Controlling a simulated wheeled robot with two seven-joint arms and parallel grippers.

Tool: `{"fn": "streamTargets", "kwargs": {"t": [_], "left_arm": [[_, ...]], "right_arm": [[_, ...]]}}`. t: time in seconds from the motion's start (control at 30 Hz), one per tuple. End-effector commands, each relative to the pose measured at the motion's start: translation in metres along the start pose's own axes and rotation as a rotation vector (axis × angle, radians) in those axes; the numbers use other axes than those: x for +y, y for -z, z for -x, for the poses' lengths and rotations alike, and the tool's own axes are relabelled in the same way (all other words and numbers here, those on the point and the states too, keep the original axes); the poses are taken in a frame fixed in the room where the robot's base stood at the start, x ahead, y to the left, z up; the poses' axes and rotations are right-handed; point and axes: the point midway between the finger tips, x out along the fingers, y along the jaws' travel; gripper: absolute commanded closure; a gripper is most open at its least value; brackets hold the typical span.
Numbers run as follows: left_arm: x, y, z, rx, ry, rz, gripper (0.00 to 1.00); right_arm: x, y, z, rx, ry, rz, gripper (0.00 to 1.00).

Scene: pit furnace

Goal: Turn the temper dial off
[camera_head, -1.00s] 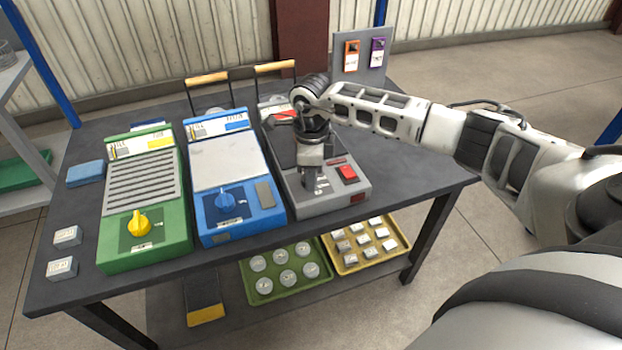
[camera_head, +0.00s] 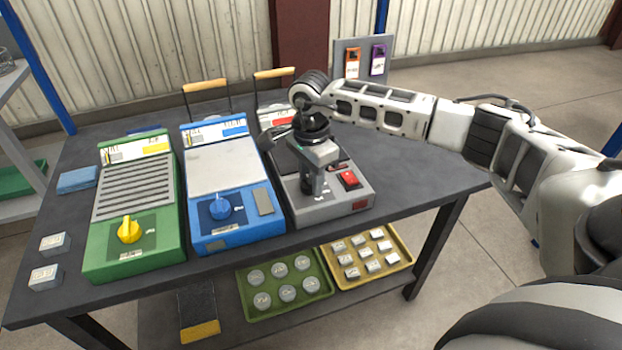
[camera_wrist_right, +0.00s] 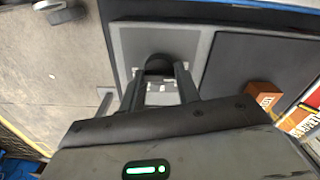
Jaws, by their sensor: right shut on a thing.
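A grey unit (camera_head: 302,216) with a red label stands at the right of the row on the dark table. My right gripper (camera_head: 313,190) points down over its front panel. It is shut on a dark dial (camera_wrist_right: 158,63), with one finger on each side in the right wrist view. My gripper hides most of this dial in the head view. I cannot read its label or its setting. A red switch (camera_head: 348,179) sits on the panel just right of my gripper. My left gripper is not in view.
A blue unit (camera_head: 222,170) with a blue dial (camera_head: 220,207) stands close on the left, and a green unit (camera_head: 135,255) with a yellow dial (camera_head: 129,230) beyond it. Upright handles (camera_head: 206,85) rise behind. The table (camera_head: 425,168) is clear at right.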

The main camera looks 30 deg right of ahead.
Motion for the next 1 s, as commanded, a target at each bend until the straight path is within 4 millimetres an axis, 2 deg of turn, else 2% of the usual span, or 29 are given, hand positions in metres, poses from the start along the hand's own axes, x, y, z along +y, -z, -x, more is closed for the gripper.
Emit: {"fn": "streamTargets", "kwargs": {"t": [0.47,0.5,0.57,0.87,1.0], "left_arm": [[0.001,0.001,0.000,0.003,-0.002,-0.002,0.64],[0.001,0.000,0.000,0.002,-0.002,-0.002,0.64],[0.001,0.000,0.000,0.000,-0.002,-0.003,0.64],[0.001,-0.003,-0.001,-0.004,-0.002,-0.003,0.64],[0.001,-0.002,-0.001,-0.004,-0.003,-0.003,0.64]], "right_arm": [[-0.001,0.000,0.002,-0.001,0.003,0.018,0.90],[-0.001,0.000,0.002,-0.001,0.003,0.018,0.65],[-0.001,0.000,0.002,-0.001,0.003,0.017,0.48],[-0.001,0.000,0.001,-0.001,0.002,0.016,0.47],[-0.001,0.000,0.012,-0.001,0.005,0.016,0.47]]}}
